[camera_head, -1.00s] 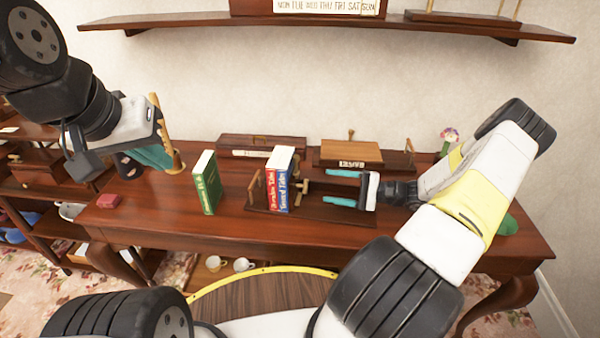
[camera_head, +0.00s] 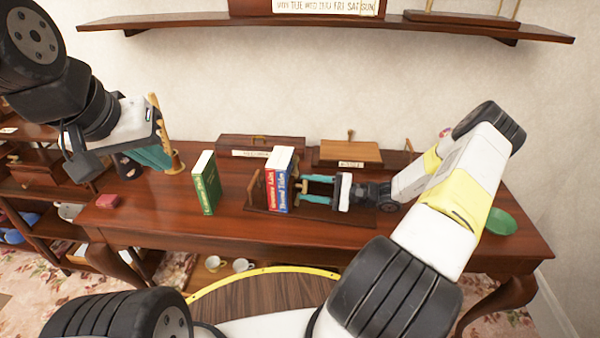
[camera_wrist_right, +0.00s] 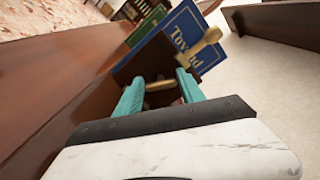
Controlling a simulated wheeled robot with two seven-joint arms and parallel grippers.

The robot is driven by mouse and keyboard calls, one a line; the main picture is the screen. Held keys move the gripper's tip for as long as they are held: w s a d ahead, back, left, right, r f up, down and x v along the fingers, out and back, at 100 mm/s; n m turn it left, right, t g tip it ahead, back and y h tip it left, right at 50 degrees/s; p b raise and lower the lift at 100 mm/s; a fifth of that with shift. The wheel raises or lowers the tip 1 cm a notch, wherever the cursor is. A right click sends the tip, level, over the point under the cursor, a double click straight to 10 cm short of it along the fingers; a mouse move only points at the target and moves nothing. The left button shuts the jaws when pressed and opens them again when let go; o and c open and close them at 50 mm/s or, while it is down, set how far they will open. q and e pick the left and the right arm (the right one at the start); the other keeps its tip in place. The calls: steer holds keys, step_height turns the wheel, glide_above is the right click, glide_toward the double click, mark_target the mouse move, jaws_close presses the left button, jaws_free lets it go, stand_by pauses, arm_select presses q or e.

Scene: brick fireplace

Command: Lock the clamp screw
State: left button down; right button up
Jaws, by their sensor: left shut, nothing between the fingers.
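The clamp screw shows as a brass handle (camera_head: 300,187) on the right side of a dark wooden book rack (camera_head: 338,214) on the table. A red and a blue book (camera_head: 280,188) stand upright in the rack, left of the screw. My right gripper (camera_head: 302,189) reaches in from the right, its teal fingers apart at the handle. In the right wrist view a brass bar (camera_wrist_right: 160,86) lies between the fingertips (camera_wrist_right: 160,80); contact is unclear. A pale knob (camera_wrist_right: 206,46) shows beyond the right finger. My left gripper (camera_head: 158,160) is shut and empty at the table's left end.
A green book (camera_head: 206,184) stands left of the rack. A wooden holder (camera_head: 177,164) is beside my left gripper. Wooden boxes (camera_head: 348,151) stand behind the rack. A green dish (camera_head: 500,222) is at right.

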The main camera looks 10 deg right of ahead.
steer(key=c, duration=0.8)
steer(key=m, duration=0.6)
steer(key=shift+w+r, duration=0.1)
steer(key=m, duration=0.6)
steer(key=shift+d, duration=0.1)
steer(key=shift+w, duration=0.1)
steer(key=o, duration=1.4)
steer(key=shift+c, duration=0.2)
